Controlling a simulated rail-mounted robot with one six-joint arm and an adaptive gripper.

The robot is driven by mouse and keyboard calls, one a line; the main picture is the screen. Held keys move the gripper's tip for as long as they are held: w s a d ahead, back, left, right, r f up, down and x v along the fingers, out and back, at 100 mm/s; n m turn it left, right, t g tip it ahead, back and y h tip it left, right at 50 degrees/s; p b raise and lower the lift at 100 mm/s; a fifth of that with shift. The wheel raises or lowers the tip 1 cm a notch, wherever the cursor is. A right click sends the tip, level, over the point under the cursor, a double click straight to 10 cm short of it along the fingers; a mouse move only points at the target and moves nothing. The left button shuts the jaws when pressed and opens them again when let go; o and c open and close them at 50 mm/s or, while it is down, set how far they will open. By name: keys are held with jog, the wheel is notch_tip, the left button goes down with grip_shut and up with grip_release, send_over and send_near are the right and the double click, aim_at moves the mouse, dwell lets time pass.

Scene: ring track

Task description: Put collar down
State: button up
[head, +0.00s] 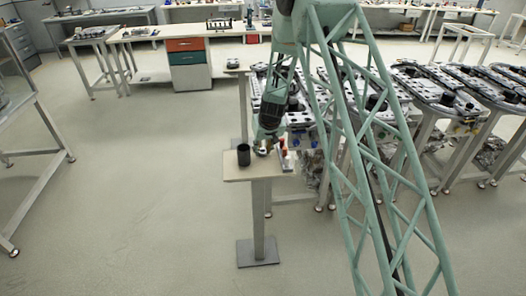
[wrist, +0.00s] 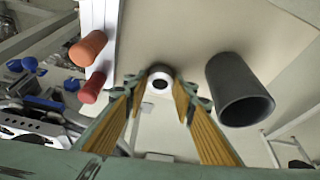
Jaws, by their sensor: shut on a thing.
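The collar (wrist: 160,82), a small pale ring with a dark hole, sits between my fingertips in the wrist view. My gripper (wrist: 160,90) is shut on it, with one yellow-ribbed finger on either side. In the head view my gripper (head: 263,148) is low over the small pedestal table (head: 259,174). The collar is tiny there and partly hidden by the fingers. I cannot tell whether it touches the tabletop.
A dark grey open cylinder (wrist: 238,90) stands right of my gripper; it also shows in the head view (head: 243,155). A white strip (wrist: 104,25) with an orange peg (wrist: 87,47) and a red peg (wrist: 92,87) is at left. Ring-track tables (head: 440,90) stand at right.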

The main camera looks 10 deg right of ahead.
jog(key=shift+f, duration=0.15)
dwell(0.3)
jog(key=o, duration=0.9)
jog(key=shift+r, duration=0.3)
jog(key=shift+p+v, duration=0.55)
jog(key=shift+v, duration=5.3)
